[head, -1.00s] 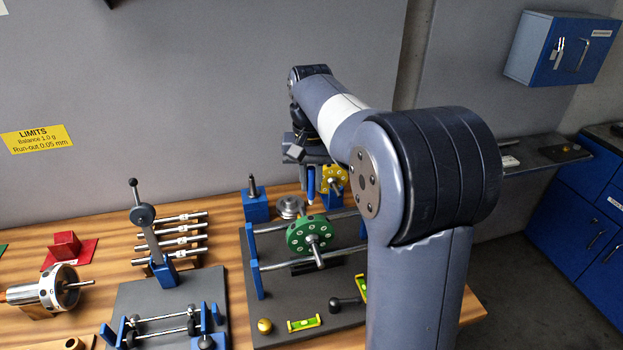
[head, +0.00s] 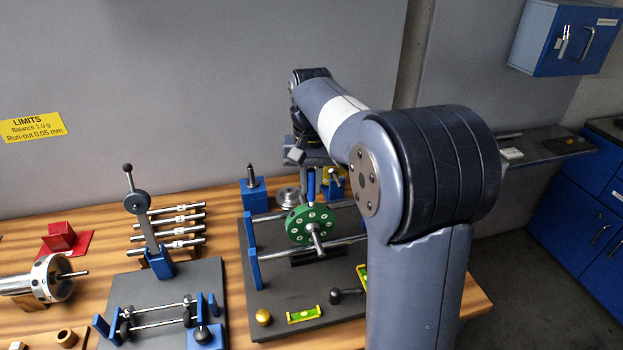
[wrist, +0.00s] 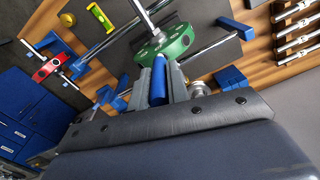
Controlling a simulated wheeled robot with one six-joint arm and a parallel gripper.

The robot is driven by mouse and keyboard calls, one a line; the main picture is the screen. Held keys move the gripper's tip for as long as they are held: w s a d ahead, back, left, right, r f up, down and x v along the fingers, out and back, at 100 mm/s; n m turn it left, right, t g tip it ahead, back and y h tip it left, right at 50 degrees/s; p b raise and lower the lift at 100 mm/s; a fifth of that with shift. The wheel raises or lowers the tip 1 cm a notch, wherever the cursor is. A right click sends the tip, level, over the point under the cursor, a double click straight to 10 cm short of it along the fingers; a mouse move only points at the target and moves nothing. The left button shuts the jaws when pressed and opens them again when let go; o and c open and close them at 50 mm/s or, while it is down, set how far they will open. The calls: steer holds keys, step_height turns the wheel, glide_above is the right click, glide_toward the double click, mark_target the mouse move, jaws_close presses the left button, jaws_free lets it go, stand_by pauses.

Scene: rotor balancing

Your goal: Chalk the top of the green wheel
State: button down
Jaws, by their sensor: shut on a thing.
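The green wheel (head: 310,226) sits on its shaft across two rails of the balancing stand, with pale dots around its face. It also shows in the wrist view (wrist: 168,46). My gripper (head: 310,170) is above the wheel, pointing down, shut on a blue chalk stick (head: 311,186). In the wrist view, the blue chalk (wrist: 159,82) is between the jaws, its end right by the wheel's rim. I cannot tell if the tip touches the rim.
The stand stands on a dark plate (head: 290,280) with a green level (head: 304,315) and a brass ball (head: 263,317). A blue block with a post (head: 252,188) is behind left. A lever press (head: 148,225) and several shafts (head: 180,230) are further left.

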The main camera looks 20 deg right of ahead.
mark_target(311, 170)
steer(key=shift+f, duration=0.55)
stand_by(1.9)
step_height(311, 170, up, 6)
steer(key=p, duration=0.5)
steer(key=shift+f, duration=0.2)
steer(key=shift+r, duration=0.8)
